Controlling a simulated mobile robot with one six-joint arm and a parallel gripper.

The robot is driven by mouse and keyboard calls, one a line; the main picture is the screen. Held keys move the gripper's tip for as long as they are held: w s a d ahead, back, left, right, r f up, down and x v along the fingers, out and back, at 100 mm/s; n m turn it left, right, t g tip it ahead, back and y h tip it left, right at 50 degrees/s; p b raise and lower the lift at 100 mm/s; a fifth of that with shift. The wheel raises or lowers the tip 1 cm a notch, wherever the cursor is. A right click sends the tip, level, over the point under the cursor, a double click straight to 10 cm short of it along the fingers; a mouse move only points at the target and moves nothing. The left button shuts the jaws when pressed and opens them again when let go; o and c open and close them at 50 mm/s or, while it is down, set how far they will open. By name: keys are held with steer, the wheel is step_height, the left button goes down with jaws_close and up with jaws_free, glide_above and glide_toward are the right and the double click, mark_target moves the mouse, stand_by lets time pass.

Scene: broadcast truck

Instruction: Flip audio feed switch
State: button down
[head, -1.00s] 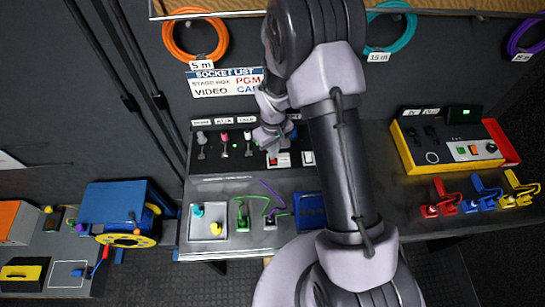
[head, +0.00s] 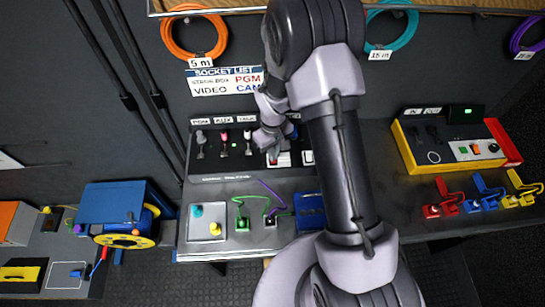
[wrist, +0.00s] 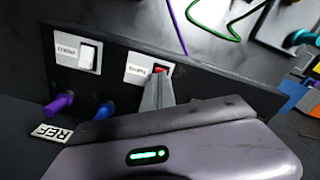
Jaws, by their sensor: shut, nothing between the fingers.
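A dark panel (head: 222,170) carries a red rocker switch (wrist: 162,70) with a small white label beside it. A white rocker switch (wrist: 88,56) with its own label sits to its left in the wrist view. The label print is too small to read surely, so I cannot tell which switch is the audio feed. My gripper (wrist: 157,90) is shut and empty, its fingertips at the lower edge of the red rocker. I cannot tell whether they touch it. In the head view my gripper (head: 272,155) partly hides the rockers.
Several toggle levers (head: 223,143) stand on the panel left of my gripper. Purple (wrist: 60,103) and blue (wrist: 104,110) plugs stick out near the rockers. Green and purple cables lie on the bench below. A yellow box (head: 440,145) stands at the right.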

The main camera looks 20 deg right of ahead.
steer(key=shift+f+b, duration=0.3)
steer(key=shift+f, duration=0.1)
steer(key=shift+r, duration=0.15)
step_height(320, 180, up, 7)
steer(key=p, duration=0.4)
steer(key=shift+p, duration=0.35)
